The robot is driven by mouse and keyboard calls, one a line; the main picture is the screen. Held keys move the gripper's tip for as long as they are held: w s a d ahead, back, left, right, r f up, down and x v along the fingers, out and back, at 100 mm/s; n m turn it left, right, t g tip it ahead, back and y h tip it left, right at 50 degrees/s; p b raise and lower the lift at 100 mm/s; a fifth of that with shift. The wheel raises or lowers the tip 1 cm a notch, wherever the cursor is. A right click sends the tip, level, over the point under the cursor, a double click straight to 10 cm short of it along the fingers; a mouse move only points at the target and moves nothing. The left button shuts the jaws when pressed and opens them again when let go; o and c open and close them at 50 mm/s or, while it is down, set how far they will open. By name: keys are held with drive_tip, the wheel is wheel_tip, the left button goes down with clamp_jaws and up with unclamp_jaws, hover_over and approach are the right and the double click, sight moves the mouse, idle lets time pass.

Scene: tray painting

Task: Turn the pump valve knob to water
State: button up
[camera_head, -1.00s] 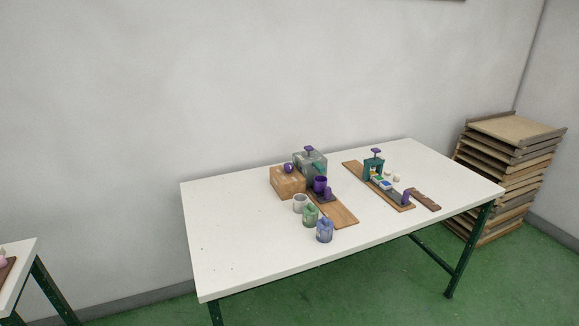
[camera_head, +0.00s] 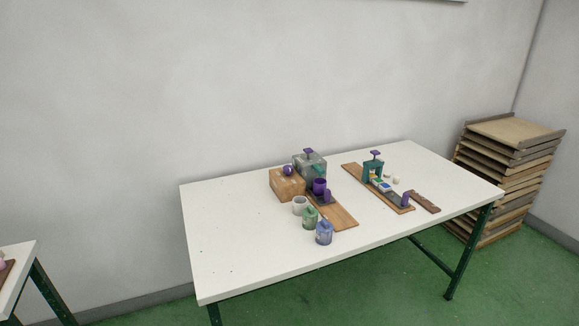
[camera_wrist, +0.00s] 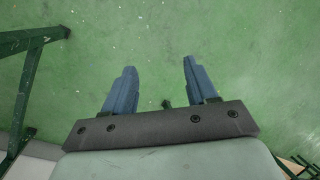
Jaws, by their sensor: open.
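A grey pump-like box (camera_head: 311,166) with a purple T-shaped handle (camera_head: 308,152) on top stands at the back middle of the white table (camera_head: 235,240). A wooden box (camera_head: 286,186) with a round purple knob (camera_head: 288,170) stands beside it on the left. Which purple part is the valve knob, and any water marking, are too small to tell. My gripper (camera_wrist: 159,66) shows only in the wrist view. Its two blue fingers are apart with nothing between them, above green floor and far from the pump.
In front of the pump are a wooden board (camera_head: 338,216), a purple cup (camera_head: 320,186), a white pot (camera_head: 300,205), a green jar (camera_head: 310,218) and a blue jar (camera_head: 324,233). A teal press (camera_head: 373,169) stands to the right. The table's left part is clear.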

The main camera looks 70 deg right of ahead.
drive_tip(key=w+d+r+n+t, duration=0.1)
drive_tip(key=w+d+r+t, duration=0.6)
drive_tip(key=w+d+r, duration=1.6)
drive_tip(key=shift+h, duration=0.6)
drive_tip(key=s+d+r, duration=0.2)
drive_tip(key=d+r, duration=0.2)
drive_tip(key=d, duration=0.4)
drive_tip(key=s+d+r, duration=0.2)
drive_tip(key=d+r, duration=0.2)
drive_tip(key=d, duration=0.5)
drive_tip(key=s+d+r, duration=0.3)
drive_tip(key=d+r, duration=0.2)
drive_tip(key=d, duration=0.4)
drive_tip(key=s+d+r, duration=0.3)
drive_tip(key=s+d, duration=0.1)
drive_tip(key=d, duration=0.2)
drive_tip(key=s+d+r, duration=0.2)
drive_tip(key=s+d, duration=0.1)
drive_tip(key=d, duration=0.4)
drive_tip(key=m+g+h, duration=0.1)
drive_tip(key=h, duration=0.1)
approach(288, 167)
drive_tip(key=x, duration=0.8)
drive_tip(key=shift+d+f, duration=0.15)
drive_tip(key=shift+f, duration=0.25)
